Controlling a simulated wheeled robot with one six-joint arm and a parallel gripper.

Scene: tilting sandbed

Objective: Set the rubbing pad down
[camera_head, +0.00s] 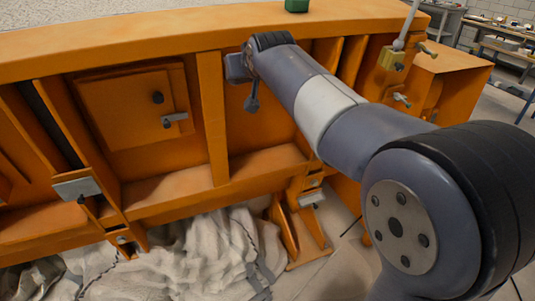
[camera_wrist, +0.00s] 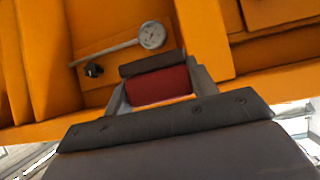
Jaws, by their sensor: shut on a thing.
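The rubbing pad appears to be the red block with a dark strip along its far edge (camera_wrist: 162,85), in the middle of the wrist view. My gripper (camera_wrist: 160,79) has a grey finger on each side of it and is shut on it. An orange panel of the sandbed lies behind the pad; I cannot tell whether the pad touches it. In the head view my arm reaches to the orange sandbed frame (camera_head: 211,120), and its wrist end is at an open bay. The pad cannot be made out there.
A round dial gauge (camera_wrist: 152,35) on a rod and a black knob (camera_wrist: 94,70) are close beyond the pad. A latched orange door (camera_head: 120,105) is left of my arm. A green object (camera_head: 297,5) sits on the top rail. Crumpled pale sheeting (camera_head: 190,255) covers the floor below.

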